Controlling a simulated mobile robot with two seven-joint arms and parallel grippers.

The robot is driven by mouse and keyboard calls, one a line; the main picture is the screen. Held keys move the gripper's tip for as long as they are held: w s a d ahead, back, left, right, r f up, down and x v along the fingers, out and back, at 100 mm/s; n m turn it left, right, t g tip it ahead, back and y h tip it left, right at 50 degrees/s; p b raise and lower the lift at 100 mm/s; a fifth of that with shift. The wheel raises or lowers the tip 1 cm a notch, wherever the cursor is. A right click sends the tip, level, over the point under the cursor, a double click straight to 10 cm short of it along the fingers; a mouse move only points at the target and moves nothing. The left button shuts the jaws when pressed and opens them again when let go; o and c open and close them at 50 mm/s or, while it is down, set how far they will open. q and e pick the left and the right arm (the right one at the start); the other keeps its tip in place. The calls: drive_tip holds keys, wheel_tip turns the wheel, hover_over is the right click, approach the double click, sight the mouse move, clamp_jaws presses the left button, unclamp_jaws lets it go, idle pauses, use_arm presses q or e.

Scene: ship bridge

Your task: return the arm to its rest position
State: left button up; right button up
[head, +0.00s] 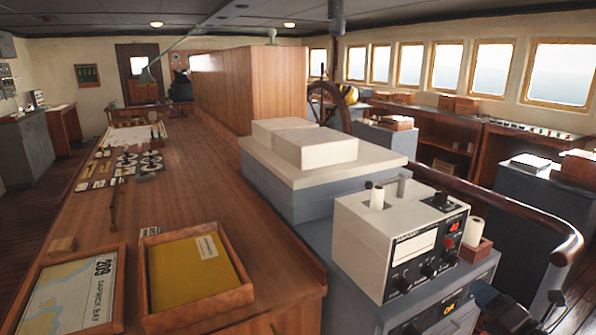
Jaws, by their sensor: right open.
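My right gripper (518,306) shows at the bottom right edge of the head view, dark and partly cut off by the frame. It is open, and I see nothing between its fingers. It is in front of and to the right of the white instrument box (400,240), below the curved handrail (530,218). My left gripper and left arm are not in view.
A white roll (377,197) stands on the instrument box; another (474,231) stands in a reddish holder (476,250). A long wooden chart table (190,190) on the left bears a framed chart (75,290) and a wooden tray (241,293) with a yellow folder (185,272).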

drive_tip(key=s+a+f+m+g+h, duration=0.2)
drive_tip(key=s+a+f+m+g, duration=0.1)
drive_tip(key=s+a+f+m, duration=0.4)
drive_tip(key=s+a+f+m+g+h, duration=0.2)
drive_tip(key=s+a+f+m, duration=0.6)
drive_tip(key=s+f+m, duration=0.5)
wheel_tip(320, 180, down, 2)
drive_tip(key=m+g, duration=0.1)
drive_tip(key=m, duration=0.5)
drive_tip(key=shift+a+f+m+g, duration=0.2)
drive_tip(key=shift+a+m+g, duration=0.1)
drive_tip(key=shift+m, duration=0.1)
